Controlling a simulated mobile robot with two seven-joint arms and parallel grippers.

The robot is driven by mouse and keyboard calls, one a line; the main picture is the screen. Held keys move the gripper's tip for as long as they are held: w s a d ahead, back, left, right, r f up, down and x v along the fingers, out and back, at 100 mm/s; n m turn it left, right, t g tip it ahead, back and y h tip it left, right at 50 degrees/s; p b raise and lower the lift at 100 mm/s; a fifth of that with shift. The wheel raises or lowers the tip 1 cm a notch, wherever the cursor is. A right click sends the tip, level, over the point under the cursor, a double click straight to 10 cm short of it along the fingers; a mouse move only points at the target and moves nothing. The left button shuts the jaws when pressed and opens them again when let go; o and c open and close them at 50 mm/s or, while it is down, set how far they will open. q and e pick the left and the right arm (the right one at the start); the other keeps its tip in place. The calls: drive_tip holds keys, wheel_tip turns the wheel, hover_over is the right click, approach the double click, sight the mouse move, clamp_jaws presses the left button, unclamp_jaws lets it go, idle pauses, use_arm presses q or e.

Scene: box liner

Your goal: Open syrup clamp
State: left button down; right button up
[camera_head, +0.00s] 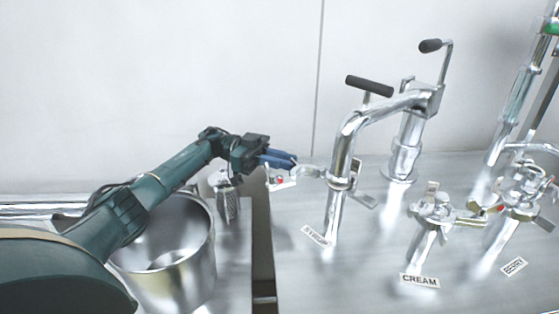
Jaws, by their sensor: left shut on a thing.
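The syrup clamp (341,181) sits around the upright metal pipe behind the tilted label (315,237), which seems to read SYRUP. A pale, shiny part (310,171) reaches left from the clamp to my gripper. My left gripper (287,162), with blue fingers, is at the left end of this part and shut on it. The exact contact is small and partly hidden by the fingers. A small white piece with a red spot (280,181) shows just below the fingers. My right gripper is not in view.
A steel pot (170,262) stands below my left arm, beside a dark upright bar (262,250). Pipes with clamps stand at right by the CREAM (420,280) and BERRY (514,266) labels. A bent pipe with black-handled levers (370,86) rises behind. The steel surface in front is clear.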

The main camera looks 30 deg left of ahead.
use_arm(q)
drive_tip(key=shift+w+d+r, duration=0.2)
drive_tip(key=shift+w+d, duration=0.15)
drive_tip(key=shift+d, duration=0.05)
drive_tip(key=c, duration=1.6)
unclamp_jaws()
drive_tip(key=shift+w+d+f, duration=0.1)
drive_tip(key=shift+w, duration=0.1)
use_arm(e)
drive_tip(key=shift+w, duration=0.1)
